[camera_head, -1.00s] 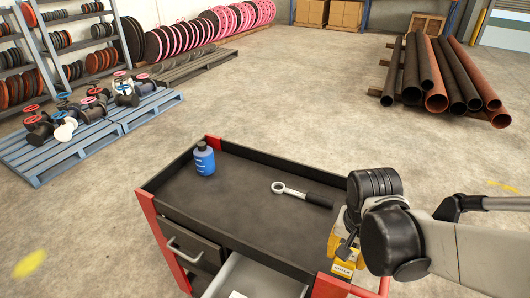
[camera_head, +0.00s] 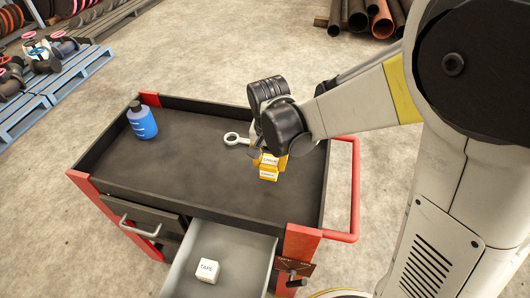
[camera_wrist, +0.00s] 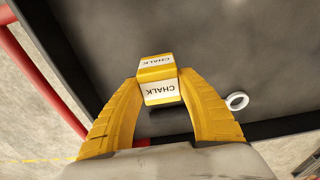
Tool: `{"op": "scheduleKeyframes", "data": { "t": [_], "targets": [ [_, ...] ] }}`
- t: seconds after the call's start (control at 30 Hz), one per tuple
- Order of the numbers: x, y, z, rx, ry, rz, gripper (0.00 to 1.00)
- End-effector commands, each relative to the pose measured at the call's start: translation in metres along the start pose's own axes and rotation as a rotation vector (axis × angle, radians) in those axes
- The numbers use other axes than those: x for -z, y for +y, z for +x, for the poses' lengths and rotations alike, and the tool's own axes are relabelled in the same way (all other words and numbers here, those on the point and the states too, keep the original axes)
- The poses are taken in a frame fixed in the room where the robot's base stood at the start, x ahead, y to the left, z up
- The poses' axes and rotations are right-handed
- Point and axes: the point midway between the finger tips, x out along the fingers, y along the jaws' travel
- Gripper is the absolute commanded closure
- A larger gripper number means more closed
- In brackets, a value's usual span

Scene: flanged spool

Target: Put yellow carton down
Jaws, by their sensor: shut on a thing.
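The yellow carton (camera_head: 269,174) hangs over the right part of the black cart top (camera_head: 200,160). In the wrist view the carton (camera_wrist: 158,92) shows white labels reading CHALK. My gripper (camera_wrist: 160,88) has its two yellow fingers on either side of the carton and is shut on it. In the head view my wrist and arm hide part of the gripper. I cannot tell whether the carton's underside touches the cart top.
A blue bottle (camera_head: 142,121) stands at the left of the cart top. An open drawer (camera_head: 232,254) holds a white TAPE box (camera_head: 207,270). The middle of the top is clear.

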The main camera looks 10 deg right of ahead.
Motion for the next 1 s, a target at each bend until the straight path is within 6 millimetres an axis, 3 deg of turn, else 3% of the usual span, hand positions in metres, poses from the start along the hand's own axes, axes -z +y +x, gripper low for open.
{"op": "scheduleKeyframes", "data": {
  "t": [0.3, 0.7, 0.73, 0.77, 0.8, 1.0],
  "targets": [
    [-0.004, -0.001, 0.039, 0.0, 0.0, 0.0, 0.98],
    [-0.005, -0.001, 0.045, 0.0, 0.0, 0.0, 0.98],
    [-0.005, -0.001, 0.044, 0.0, 0.0, 0.0, 0.51],
    [-0.005, -0.001, 0.044, 0.0, 0.0, 0.0, 0.42],
    [-0.005, -0.001, 0.043, 0.0, 0.0, 0.0, 0.37],
    [-0.005, -0.001, 0.043, 0.0, 0.0, 0.0, 0.37]
  ]
}}
